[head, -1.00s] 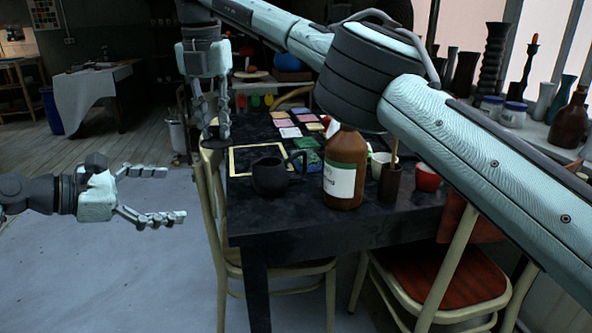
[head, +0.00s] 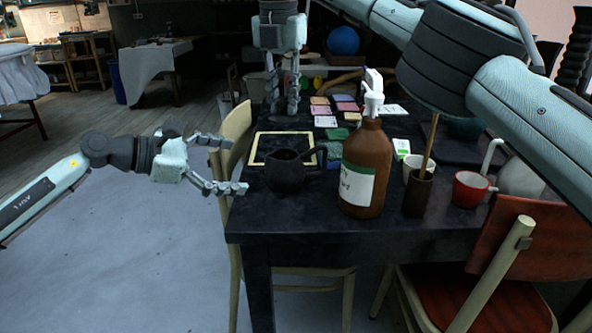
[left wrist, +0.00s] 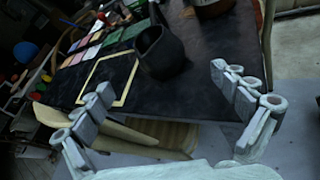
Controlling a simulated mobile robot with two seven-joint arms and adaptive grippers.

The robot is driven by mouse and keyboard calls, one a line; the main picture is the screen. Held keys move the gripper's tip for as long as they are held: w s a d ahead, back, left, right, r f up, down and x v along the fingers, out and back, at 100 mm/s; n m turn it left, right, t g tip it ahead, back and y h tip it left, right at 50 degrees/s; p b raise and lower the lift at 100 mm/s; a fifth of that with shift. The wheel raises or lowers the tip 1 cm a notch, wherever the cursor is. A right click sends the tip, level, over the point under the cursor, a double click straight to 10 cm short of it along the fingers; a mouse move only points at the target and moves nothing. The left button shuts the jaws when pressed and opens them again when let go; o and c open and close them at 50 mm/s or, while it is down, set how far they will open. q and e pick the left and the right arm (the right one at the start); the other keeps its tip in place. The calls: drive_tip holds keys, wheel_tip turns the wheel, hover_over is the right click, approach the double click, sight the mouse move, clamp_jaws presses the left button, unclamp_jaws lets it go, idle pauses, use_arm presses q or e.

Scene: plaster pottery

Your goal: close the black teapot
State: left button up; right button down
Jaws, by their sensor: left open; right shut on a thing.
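The black teapot (head: 285,173) stands upright on the dark table near its left front part, its top uncovered. It also shows in the left wrist view (left wrist: 160,52). My left gripper (head: 236,165) is open and empty, left of the teapot and apart from it, fingers pointing right towards it. My right gripper (head: 283,106) points down above the table behind the teapot, shut on a small dark piece, seemingly the lid. The lid is hard to make out now against the dark table; an earlier frame shows a dark disc at these fingertips.
A brown pump bottle (head: 366,170) stands close right of the teapot. Beyond it are a wooden-stick holder (head: 418,194), a white cup (head: 414,165) and a red cup (head: 470,188). A yellow frame (head: 257,150) lies behind the teapot. A chair back (head: 235,130) rises at the table's left edge.

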sight(284, 170)
use_arm(q)
drive_tip(key=x, duration=1.2)
drive_tip(key=c, duration=1.8)
use_arm(e)
drive_tip(key=shift+f, duration=2.45)
drive_tip(key=shift+f, duration=0.9)
drive_tip(key=shift+f, duration=0.75)
